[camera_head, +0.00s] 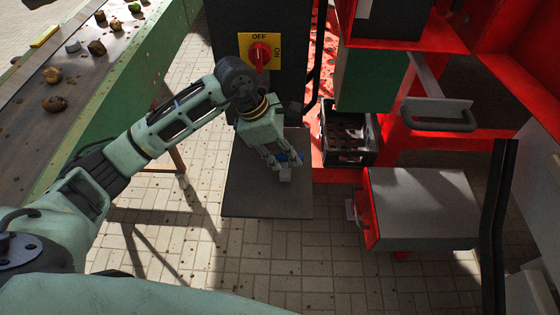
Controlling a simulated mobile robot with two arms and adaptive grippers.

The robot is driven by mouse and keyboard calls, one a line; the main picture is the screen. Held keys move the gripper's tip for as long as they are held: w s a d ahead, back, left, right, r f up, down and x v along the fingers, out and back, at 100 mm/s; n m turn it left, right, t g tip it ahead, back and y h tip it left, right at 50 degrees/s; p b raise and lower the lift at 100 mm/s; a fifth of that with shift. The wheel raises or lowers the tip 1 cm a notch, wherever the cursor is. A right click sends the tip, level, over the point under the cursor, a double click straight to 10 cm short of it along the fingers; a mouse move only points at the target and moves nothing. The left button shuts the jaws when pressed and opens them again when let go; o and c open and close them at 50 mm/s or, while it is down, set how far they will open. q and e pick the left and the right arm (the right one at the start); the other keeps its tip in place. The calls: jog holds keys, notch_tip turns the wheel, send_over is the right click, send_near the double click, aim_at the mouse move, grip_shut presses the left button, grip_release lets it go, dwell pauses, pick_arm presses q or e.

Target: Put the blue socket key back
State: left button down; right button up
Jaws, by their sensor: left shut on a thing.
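My left gripper (284,172) is at the middle of the view, above a dark grey shelf (245,195). It is shut on the blue socket key (289,157), of which only a small blue part shows between the fingers. The rest of the key is hidden by the fingers. I cannot tell whether the key touches the shelf. Just behind the gripper stands a dark cabinet with a yellow plate and a red rotary switch (260,55), marked OFF and ON. My right gripper is not in view.
A black crate (345,158) stands right of the shelf, beside red machine parts. A grey-topped red box (420,200) is further right. A conveyor (85,70) with several potatoes and clods runs along the left. Tiled floor lies free in front.

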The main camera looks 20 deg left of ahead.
aim_at(285, 167)
pick_arm(q)
jog(key=shift+a+f, duration=0.4)
jog(key=shift+a, duration=0.05)
notch_tip(285, 167, down, 4)
jog(key=shift+r+p, duration=0.1)
jog(key=shift+p, duration=0.65)
jog(key=c, duration=1.7)
grip_release()
jog(key=shift+c, duration=0.2)
